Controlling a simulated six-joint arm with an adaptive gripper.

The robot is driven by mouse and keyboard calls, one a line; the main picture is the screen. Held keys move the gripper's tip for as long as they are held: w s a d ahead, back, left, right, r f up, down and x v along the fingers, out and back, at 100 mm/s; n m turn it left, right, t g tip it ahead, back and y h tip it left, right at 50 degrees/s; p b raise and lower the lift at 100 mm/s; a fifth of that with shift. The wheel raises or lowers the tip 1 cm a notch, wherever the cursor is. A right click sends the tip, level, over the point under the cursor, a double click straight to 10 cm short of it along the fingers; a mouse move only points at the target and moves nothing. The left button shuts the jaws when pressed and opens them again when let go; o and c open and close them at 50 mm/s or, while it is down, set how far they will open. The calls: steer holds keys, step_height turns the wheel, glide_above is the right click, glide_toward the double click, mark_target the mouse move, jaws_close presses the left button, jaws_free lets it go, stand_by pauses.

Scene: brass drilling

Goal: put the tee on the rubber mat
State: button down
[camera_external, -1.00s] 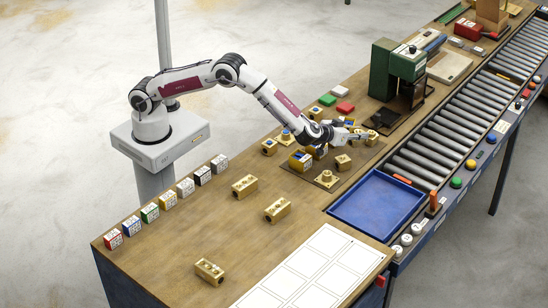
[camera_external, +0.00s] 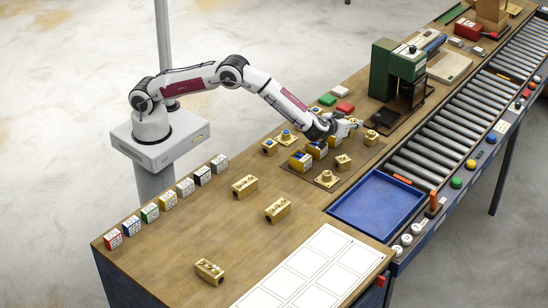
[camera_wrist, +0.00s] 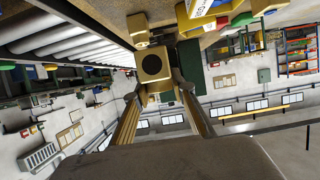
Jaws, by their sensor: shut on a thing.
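My gripper (camera_external: 352,124) is above the far part of the dark mat (camera_external: 358,163) in the external view. In the wrist view my gripper (camera_wrist: 154,84) is shut on a brass fitting (camera_wrist: 152,66) with a round dark opening, which I take to be the tee. Its full shape is hidden by the fingers and the view angle. Several brass pieces stand on the mat, among them a block (camera_external: 343,162) and a flanged piece (camera_external: 326,177). Another brass piece (camera_external: 371,137) stands just below and right of my gripper.
A blue tray (camera_external: 375,200) lies to the right, beside the roller conveyor (camera_external: 440,145). A green press (camera_external: 395,75) stands behind. Loose brass blocks (camera_external: 277,210) lie on the bench in front.

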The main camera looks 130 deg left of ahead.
steer(key=shift+f, duration=2.85)
steer(key=shift+f, duration=1.9)
steer(key=shift+f, duration=0.1)
steer(key=c, duration=1.7)
jaws_free()
steer(key=shift+f, duration=0.1)
steer(key=shift+d+r, duration=0.3)
steer(key=shift+d, duration=0.1)
steer(key=v, duration=1.1)
steer(key=shift+d, duration=0.1)
